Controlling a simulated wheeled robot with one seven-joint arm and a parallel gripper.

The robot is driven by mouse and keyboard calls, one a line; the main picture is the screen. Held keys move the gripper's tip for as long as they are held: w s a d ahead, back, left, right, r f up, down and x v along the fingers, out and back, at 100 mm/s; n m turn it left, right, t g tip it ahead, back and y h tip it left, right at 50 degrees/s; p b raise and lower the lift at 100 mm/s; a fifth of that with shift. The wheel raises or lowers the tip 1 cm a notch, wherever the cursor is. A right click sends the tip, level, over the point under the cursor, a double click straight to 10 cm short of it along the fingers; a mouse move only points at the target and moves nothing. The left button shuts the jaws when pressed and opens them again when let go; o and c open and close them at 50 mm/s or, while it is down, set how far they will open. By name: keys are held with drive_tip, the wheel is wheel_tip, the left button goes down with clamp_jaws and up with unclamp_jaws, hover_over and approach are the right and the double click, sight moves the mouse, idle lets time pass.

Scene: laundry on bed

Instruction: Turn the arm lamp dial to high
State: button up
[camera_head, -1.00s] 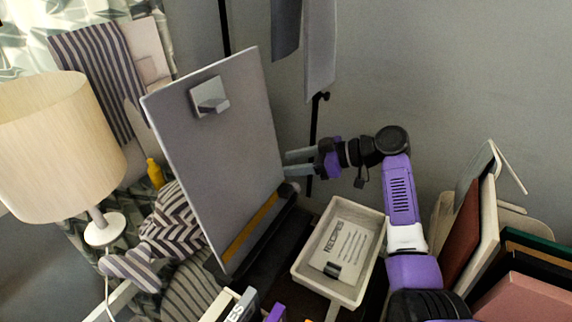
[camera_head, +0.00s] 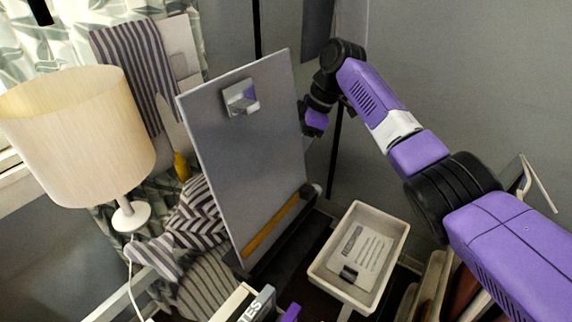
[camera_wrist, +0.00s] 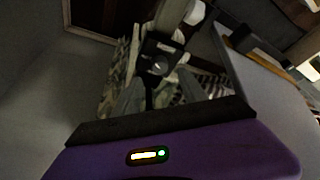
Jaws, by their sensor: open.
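In the wrist view, a black block with a small round grey dial (camera_wrist: 158,67) sits at the lower end of a pale jointed arm (camera_wrist: 172,15), which looks like the arm lamp. My gripper (camera_wrist: 160,90) is open, its two grey fingers reaching toward the block, one on each side of it in the picture. I cannot tell whether they touch it. The dial's setting is too small to read. In the head view, my wrist (camera_head: 315,120) is at the right edge of the upright grey panel, which hides my fingers. The dial does not show there.
The upright grey panel (camera_head: 245,160) stands close to my wrist. A shaded lamp (camera_head: 80,130) is at the left, with striped cloth (camera_head: 195,220) beside it. A pale tray (camera_head: 398,235) holding a card lies at the lower right. Grey wall is behind.

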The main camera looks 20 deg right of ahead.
drive_tip(key=x, duration=0.6)
drive_tip(key=shift+a+f, duration=0.15)
drive_tip(key=shift+f, duration=0.05)
clamp_jaws()
drive_tip(key=shift+r, duration=0.15)
